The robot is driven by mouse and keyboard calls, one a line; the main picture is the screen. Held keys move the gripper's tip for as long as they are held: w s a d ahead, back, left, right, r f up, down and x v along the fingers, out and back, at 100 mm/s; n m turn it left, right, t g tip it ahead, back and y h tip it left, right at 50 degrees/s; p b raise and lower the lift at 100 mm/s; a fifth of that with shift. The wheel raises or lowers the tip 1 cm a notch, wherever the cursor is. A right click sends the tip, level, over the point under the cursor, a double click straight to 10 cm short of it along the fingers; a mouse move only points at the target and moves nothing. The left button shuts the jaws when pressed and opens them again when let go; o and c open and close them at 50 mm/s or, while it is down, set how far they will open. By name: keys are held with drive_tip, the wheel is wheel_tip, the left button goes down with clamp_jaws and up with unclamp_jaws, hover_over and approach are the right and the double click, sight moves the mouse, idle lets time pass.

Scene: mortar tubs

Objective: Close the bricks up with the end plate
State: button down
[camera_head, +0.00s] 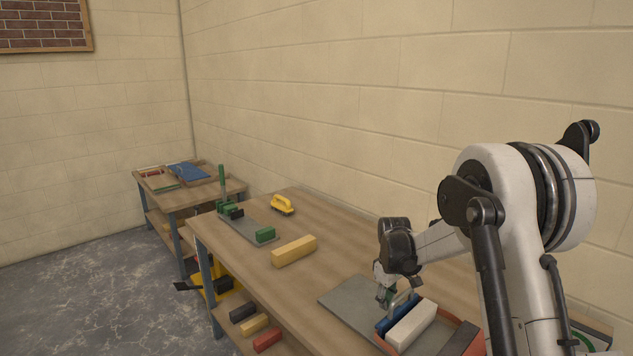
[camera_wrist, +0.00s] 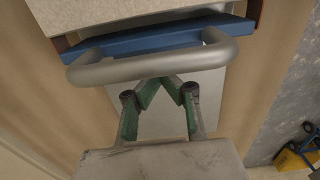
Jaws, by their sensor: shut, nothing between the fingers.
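The blue end plate (camera_head: 382,327) stands on edge on a grey metal base (camera_head: 345,298), against or very close to a pale brick (camera_head: 412,325). In the wrist view the blue plate (camera_wrist: 150,43) carries a grey bar handle (camera_wrist: 150,69), and the pale brick (camera_wrist: 120,10) lies beyond it. My gripper (camera_head: 385,296) is at the handle side of the plate. In the wrist view its green fingers (camera_wrist: 161,82) are shut and empty, their tips close to the handle bar. I cannot tell whether they touch it.
A red piece (camera_head: 460,338) borders the pale brick. A yellow brick (camera_head: 294,251) lies on the bench (camera_head: 255,283). Farther back are a second grey plate (camera_head: 245,230) with green parts and a yellow-handled tool (camera_head: 282,204). Several bricks lie on the lower shelf.

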drive_tip(key=shift+f+b, duration=0.7)
drive_tip(key=shift+f, duration=0.25)
drive_tip(key=shift+r+p, duration=0.3)
drive_tip(key=shift+r, duration=0.6)
idle(0.6)
drive_tip(key=shift+s+d+b, duration=0.55)
drive_tip(key=shift+s+d, duration=1.55)
drive_tip(key=shift+s, duration=0.2)
drive_tip(key=shift+s+d+b, duration=0.55)
drive_tip(key=shift+s+d, duration=1.5)
drive_tip(key=shift+s, duration=0.25)
drive_tip(key=shift+w+a+r+p, duration=0.3)
drive_tip(key=shift+r+p, duration=0.5)
drive_tip(key=shift+r, duration=0.9)
drive_tip(key=shift+w+a+r+p, duration=0.3)
drive_tip(key=shift+r+p, duration=0.5)
drive_tip(key=shift+r, duration=0.85)
drive_tip(key=shift+w+a+r+p, duration=0.3)
drive_tip(key=shift+r+p, duration=0.5)
drive_tip(key=shift+r, duration=0.9)
